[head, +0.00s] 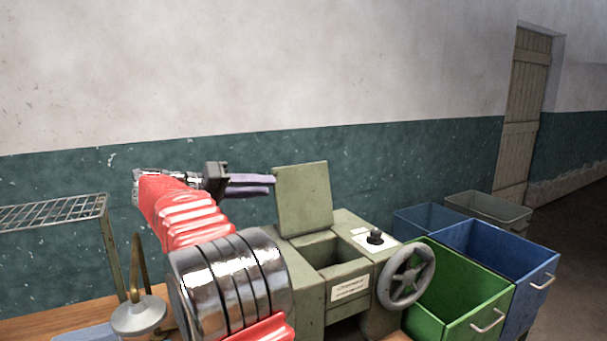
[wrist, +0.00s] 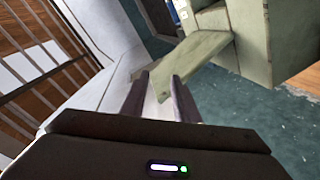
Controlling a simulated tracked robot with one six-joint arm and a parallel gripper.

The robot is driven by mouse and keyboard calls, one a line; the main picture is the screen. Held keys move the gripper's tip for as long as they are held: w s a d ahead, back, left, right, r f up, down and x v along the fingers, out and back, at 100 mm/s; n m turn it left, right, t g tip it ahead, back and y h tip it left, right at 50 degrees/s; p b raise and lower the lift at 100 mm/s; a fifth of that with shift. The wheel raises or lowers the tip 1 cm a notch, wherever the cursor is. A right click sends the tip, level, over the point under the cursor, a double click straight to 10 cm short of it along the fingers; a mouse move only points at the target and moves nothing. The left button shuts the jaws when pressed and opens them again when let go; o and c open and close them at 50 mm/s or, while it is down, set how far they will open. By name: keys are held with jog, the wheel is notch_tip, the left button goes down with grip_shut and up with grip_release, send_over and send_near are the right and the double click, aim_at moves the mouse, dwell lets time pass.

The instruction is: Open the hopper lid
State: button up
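The hopper lid (head: 303,200) is a flat olive-green panel. It stands raised, nearly upright, at the back edge of the hopper (head: 335,250), whose top opening is uncovered. My gripper (head: 272,184) is to the left of the lid, with its purple fingers pointing at the lid's left edge. In the wrist view, the lid (wrist: 195,58) lies just beyond the fingertips of my gripper (wrist: 160,78). The fingers are apart, with a gap between them and nothing clearly gripped. Whether a fingertip touches the lid, I cannot tell.
A handwheel (head: 407,275) and a black knob (head: 375,237) are on the machine's right. Green (head: 455,300) and blue (head: 500,255) bins stand further right. A wire rack (head: 55,211) and a metal-based stand (head: 139,315) are at left. A wall is behind.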

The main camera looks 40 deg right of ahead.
jog(key=shift+w+d+r+m+g+h, duration=0.25)
jog(key=shift+w+d+m+g+h, duration=0.15)
jog(key=shift+w+m, duration=0.2)
jog(key=shift+w+d+r+m+g+h, duration=0.3)
jog(key=shift+w+d+m+g, duration=0.1)
jog(key=shift+w+m, duration=0.15)
